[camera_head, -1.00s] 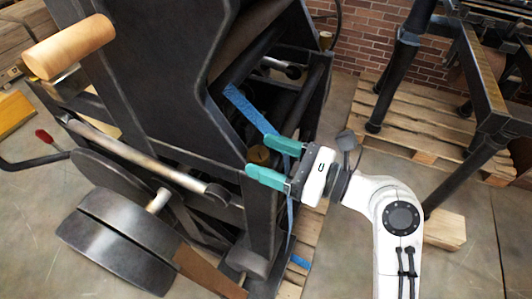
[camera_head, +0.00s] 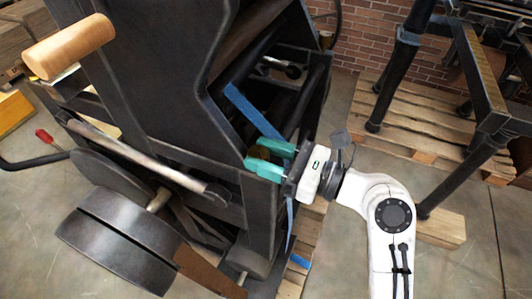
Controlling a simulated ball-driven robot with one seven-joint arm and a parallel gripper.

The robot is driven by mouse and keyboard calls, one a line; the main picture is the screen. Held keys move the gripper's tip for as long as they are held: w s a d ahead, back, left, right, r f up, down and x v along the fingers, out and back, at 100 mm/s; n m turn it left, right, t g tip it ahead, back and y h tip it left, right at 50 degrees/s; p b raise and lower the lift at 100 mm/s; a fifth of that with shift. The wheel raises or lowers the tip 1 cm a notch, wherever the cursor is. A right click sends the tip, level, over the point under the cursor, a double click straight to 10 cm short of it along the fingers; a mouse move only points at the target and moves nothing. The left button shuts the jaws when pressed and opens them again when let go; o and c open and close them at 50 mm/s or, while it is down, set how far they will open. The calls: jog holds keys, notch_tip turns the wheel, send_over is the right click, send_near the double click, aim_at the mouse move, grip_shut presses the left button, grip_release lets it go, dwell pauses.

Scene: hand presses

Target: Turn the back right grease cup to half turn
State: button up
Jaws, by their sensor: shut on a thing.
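A brass grease cup (camera_head: 261,154) sits on the dark frame of the press, near the middle of the picture. My gripper (camera_head: 256,154) reaches it from the right. Its two teal fingers are shut on the cup, one on the upper side and one on the lower side. The fingers hide part of the cup, and I cannot tell its turn angle. A second brass-coloured cup (camera_head: 325,38) shows farther back on the press, apart from my gripper.
The black press (camera_head: 165,85) fills the left and middle. A blue strap (camera_head: 243,107) runs close behind the fingers. A wooden handle (camera_head: 69,46) juts out at upper left. Another machine (camera_head: 482,75) stands on a pallet (camera_head: 425,126) at right. Floor is bare at lower right.

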jog(key=shift+a+r+m+t+p, duration=0.1)
jog(key=shift+r+m+t+p, duration=0.3)
jog(key=shift+p, duration=1.1)
jog(key=shift+f+t+h+p, duration=0.1)
jog(key=shift+t+h+p, duration=0.25)
jog(key=shift+t+h, duration=0.05)
jog(key=shift+f+m+t+p, duration=0.25)
jog(key=shift+m+t+p, duration=0.05)
jog(key=shift+m+p, duration=0.1)
jog(key=o, duration=1.1)
jog(key=shift+s, duration=0.1)
jog(key=shift+c, duration=0.2)
jog(key=b+v, duration=0.1)
jog(key=v, duration=1)
